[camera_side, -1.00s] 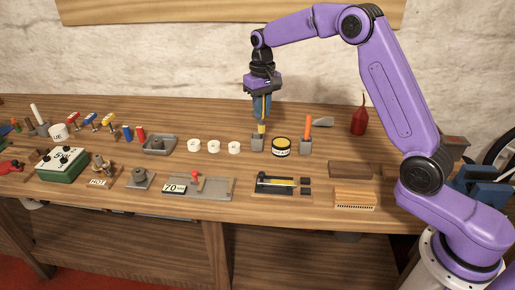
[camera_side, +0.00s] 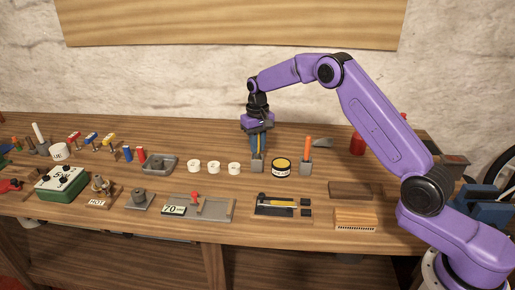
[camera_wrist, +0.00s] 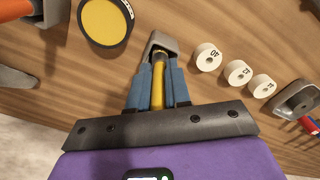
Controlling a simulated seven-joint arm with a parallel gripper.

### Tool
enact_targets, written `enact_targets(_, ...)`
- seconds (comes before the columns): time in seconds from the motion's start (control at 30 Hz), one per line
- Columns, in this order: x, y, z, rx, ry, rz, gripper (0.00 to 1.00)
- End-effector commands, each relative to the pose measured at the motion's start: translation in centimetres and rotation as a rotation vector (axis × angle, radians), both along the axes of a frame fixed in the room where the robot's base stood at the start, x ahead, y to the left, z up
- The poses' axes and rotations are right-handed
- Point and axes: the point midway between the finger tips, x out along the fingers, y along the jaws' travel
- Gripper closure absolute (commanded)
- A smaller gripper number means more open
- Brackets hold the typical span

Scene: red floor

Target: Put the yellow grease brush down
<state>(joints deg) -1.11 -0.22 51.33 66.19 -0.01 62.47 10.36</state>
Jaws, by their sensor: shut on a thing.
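My gripper (camera_side: 257,153) is low over the bench, with its blue fingers shut on the yellow grease brush (camera_wrist: 158,88). The brush is upright, and a thin yellow strip of it shows between the fingers in the side view. A small grey holder (camera_side: 257,167) stands right under the fingers. In the wrist view, the brush's far end is at the opening of the grey holder (camera_wrist: 161,42). I cannot tell how deep the brush sits in it. The fingertips (camera_wrist: 157,72) are close to the holder's rim.
A black tin with a yellow top (camera_side: 281,168) stands just right of the holder. Another grey holder with an orange-handled tool (camera_side: 307,150) is beyond it. Several white rings (camera_side: 214,167) lie to the left. The wooden bench (camera_side: 330,180) has some free room in front.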

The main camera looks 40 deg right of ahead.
Motion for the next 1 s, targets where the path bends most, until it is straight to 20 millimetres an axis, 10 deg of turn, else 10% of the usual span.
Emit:
enact_targets(0.53, -0.02, 0.01, -1.55, 0.0, 0.0, 0.0, 1.0)
enact_targets(0.6, -0.01, 0.01, -1.5, 0.0, 0.0, 0.0, 0.6)
enact_targets(1.0, 0.03, 0.01, -0.99, 0.0, -0.002, 0.0, 0.57)
